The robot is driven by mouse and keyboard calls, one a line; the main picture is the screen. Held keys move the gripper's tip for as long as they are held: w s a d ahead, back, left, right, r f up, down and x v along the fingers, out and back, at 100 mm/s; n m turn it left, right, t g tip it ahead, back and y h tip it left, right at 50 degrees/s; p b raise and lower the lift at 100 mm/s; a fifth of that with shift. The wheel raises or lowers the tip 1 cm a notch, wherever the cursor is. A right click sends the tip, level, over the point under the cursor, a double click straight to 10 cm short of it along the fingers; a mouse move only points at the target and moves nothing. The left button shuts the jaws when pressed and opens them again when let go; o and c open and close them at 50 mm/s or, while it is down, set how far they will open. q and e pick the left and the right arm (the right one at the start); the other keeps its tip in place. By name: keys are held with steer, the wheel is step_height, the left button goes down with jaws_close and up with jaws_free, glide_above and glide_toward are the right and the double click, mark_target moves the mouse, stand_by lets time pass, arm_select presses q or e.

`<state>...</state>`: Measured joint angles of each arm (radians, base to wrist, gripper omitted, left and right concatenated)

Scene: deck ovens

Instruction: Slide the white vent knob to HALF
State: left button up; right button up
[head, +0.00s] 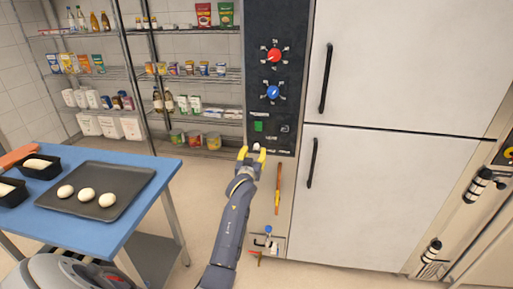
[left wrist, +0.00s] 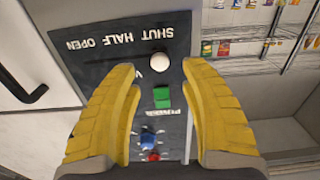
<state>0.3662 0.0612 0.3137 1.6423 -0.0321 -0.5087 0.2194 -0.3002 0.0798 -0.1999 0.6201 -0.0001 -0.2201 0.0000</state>
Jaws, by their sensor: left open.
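The white vent knob (left wrist: 159,62) is on the dark control panel (left wrist: 100,62), by the printed labels SHUT, HALF and OPEN, which appear upside down in the left wrist view. The knob sits nearest SHUT. In the head view the knob (head: 256,147) shows small at the panel's lower end. My left gripper (head: 253,156) is open in front of it. In the left wrist view my left gripper's yellow fingers (left wrist: 160,70) stand on either side of the knob, with gaps visible. I cannot tell the remaining depth to the panel. My right gripper is not in view.
A red dial (head: 274,55), a blue dial (head: 272,92) and a green switch (head: 259,126) are higher on the panel. White doors with black handles (head: 312,163) stand to the right. A blue table (head: 120,222) with a dough tray (head: 130,176) is left.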

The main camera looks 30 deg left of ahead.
mark_target(257, 147)
arm_select(q)
steer(key=shift+x, duration=2.65)
steer(key=shift+o, duration=0.2)
jaws_close()
steer(key=shift+d, duration=0.15)
